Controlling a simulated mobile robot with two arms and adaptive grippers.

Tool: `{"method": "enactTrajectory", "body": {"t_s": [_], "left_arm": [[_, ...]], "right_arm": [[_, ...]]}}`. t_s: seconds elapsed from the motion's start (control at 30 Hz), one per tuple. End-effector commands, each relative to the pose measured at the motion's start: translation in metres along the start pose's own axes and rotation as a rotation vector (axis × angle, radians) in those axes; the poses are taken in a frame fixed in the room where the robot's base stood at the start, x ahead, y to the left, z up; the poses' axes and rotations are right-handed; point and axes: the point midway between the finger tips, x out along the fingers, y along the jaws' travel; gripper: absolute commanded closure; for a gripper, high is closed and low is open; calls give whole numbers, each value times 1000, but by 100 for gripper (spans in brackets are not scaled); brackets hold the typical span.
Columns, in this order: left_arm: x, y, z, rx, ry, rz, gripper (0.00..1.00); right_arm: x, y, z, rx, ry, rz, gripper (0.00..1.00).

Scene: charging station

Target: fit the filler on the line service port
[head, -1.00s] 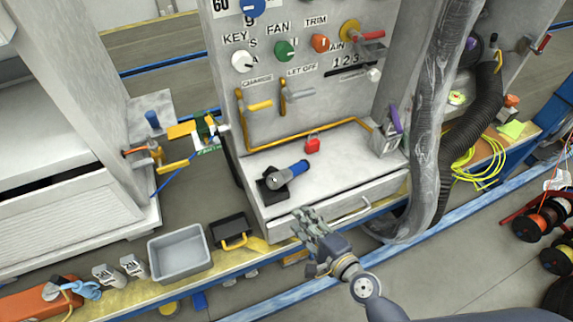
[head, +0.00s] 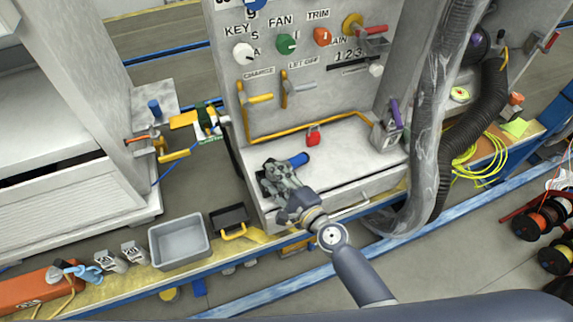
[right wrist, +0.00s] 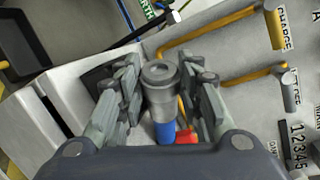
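The filler, a grey nozzle with a blue grip, lies on the station's ledge; its blue end (head: 299,159) shows in the head view and its grey nozzle (right wrist: 161,88) in the right wrist view. My right gripper (head: 276,174) is over it, hiding most of it in the head view. In the right wrist view my right gripper's fingers (right wrist: 163,102) stand open on either side of the nozzle, with narrow gaps. I cannot tell for sure which fitting is the line service port; yellow-handled fittings (head: 173,155) sit between the cabinets at left. My left gripper is not in view.
A red padlock (head: 313,137) stands on the ledge (head: 345,160) beside the filler. A yellow pipe (head: 300,134) runs behind it. A grey bin (head: 180,243) and a black tray (head: 229,219) sit below left. A wrapped hose (head: 437,110) hangs at right.

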Motion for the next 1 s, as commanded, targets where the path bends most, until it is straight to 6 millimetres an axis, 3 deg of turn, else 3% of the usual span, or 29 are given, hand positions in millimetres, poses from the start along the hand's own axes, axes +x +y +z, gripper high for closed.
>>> {"method": "enactTrajectory", "body": {"t_s": [0.1,0.37,0.5,0.53,1.0], "left_arm": [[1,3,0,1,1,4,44],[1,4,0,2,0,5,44],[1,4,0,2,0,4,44],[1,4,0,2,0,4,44],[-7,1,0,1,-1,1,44]], "right_arm": [[11,0,0,-1,0,0,66],[13,0,0,-2,0,0,66],[13,0,0,-2,0,1,98],[13,0,0,-2,0,1,100],[11,-9,4,-1,0,-3,100]]}}
